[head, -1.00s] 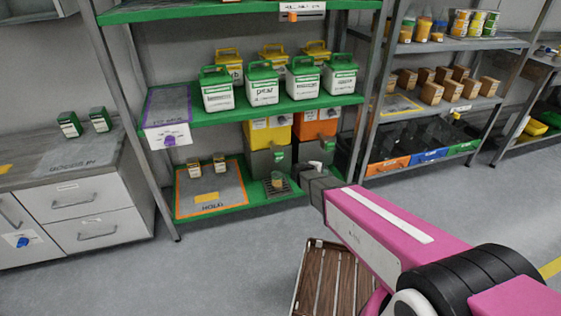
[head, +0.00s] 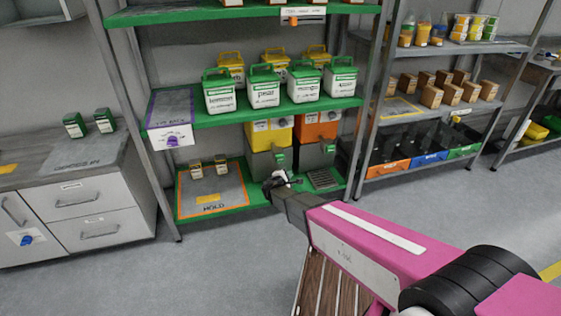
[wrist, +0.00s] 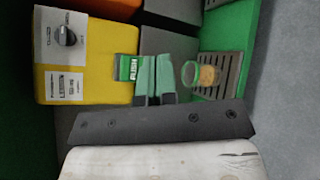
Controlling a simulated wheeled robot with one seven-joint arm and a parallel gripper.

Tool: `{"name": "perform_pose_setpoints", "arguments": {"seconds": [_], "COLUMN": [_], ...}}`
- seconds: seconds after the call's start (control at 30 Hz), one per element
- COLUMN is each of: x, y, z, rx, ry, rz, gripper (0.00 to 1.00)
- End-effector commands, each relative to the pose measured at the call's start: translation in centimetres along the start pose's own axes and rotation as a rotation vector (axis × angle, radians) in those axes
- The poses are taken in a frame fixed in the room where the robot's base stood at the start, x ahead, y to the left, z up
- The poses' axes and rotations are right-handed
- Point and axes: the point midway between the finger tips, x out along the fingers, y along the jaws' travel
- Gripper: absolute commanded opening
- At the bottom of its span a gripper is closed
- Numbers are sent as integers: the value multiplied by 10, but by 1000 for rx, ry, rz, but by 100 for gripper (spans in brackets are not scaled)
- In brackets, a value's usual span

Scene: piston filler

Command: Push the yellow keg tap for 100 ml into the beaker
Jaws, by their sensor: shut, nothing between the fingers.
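The yellow keg (head: 262,134) sits on a grey stand on the green lower shelf; it also shows in the wrist view (wrist: 90,88). Its green tap (head: 281,158) hangs at the front and carries the word PUSH in the wrist view (wrist: 127,67). The clear beaker (wrist: 190,74), with some amber contents, stands on the slotted drip tray (wrist: 222,68). My arm hides the beaker in the head view. My gripper (wrist: 155,60) is shut and empty. It is close beside the tap, between tap and beaker in the picture; I cannot tell if they touch.
An orange keg (head: 316,128) stands right of the yellow one, with an empty drip tray (head: 322,180) below. A HOLD mat (head: 215,203) with two small boxes lies to the left. A wooden slatted pallet (head: 322,290) is on the floor under my arm.

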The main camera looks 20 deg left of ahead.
Motion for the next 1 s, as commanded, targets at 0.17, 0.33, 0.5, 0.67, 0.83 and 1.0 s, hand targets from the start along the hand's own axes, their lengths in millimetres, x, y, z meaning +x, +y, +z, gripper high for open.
{"name": "perform_pose_setpoints", "arguments": {"seconds": [0.17,0.33,0.5,0.67,0.83,1.0], "x": [5,15,30,44,56,62], "y": [3,9,20,31,39,44], "z": [-3,-11,-22,-32,-41,-44], "rx": [1,1,1,2,0,1], "ry": [-1,-1,-1,-1,-1,-1], "rz": [-1,-1,-1,0,-1,-1], "gripper": [0,0,0,0,0,0]}}
